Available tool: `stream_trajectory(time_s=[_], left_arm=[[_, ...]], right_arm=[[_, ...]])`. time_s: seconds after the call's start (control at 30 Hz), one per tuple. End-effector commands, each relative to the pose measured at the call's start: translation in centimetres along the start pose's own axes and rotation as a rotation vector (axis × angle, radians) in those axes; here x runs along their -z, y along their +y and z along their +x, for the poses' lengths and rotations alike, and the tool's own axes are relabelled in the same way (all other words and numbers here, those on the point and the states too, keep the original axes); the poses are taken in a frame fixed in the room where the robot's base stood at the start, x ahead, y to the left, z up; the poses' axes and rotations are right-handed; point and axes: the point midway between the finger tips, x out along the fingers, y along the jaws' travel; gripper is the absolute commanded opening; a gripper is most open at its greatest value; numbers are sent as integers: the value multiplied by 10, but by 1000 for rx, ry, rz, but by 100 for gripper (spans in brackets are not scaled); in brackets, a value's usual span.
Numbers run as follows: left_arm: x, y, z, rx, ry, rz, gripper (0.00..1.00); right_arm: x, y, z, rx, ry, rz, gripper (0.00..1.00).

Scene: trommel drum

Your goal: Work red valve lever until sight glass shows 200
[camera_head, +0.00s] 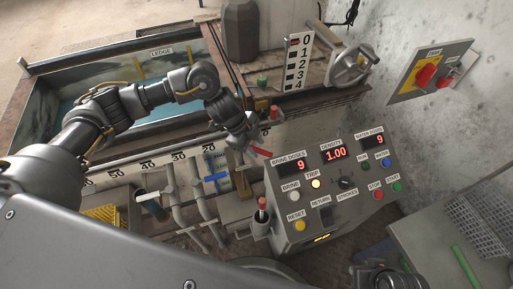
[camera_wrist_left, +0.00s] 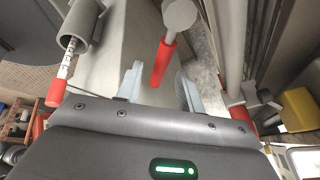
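The red lever (camera_head: 262,152) sticks out left of the control box in the head view. In the left wrist view the red lever (camera_wrist_left: 162,62) hangs from a round grey hub, between the fingers in the picture. My left gripper (camera_head: 254,142) is at the lever; in the wrist view its grey fingers (camera_wrist_left: 160,88) stand apart, with gaps on both sides of the lever. I cannot tell how deep the lever sits between them. My right gripper is not clearly seen.
The control box (camera_head: 298,230) shows 9, 1.00 and 9. A red-topped rod in a grey cup (camera_head: 262,215) stands close by; its tube shows in the wrist view (camera_wrist_left: 67,58). Pipes (camera_head: 175,195) and the tank (camera_head: 40,110) lie left.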

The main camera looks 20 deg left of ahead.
Motion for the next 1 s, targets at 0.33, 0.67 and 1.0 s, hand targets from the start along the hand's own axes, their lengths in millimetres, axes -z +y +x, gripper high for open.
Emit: stream_trajectory(time_s=[0.33, 0.67, 1.0], left_arm=[[0, 0, 11, 2, 0, 1, 38], [0, 0, 11, 1, 0, 1, 8], [0, 0, 10, 1, 0, 1, 0]], right_arm=[[0, 0, -7, -1, 4, 1, 38], [0, 0, -6, -1, 3, 0, 38], [0, 0, -7, -1, 3, 0, 38]])
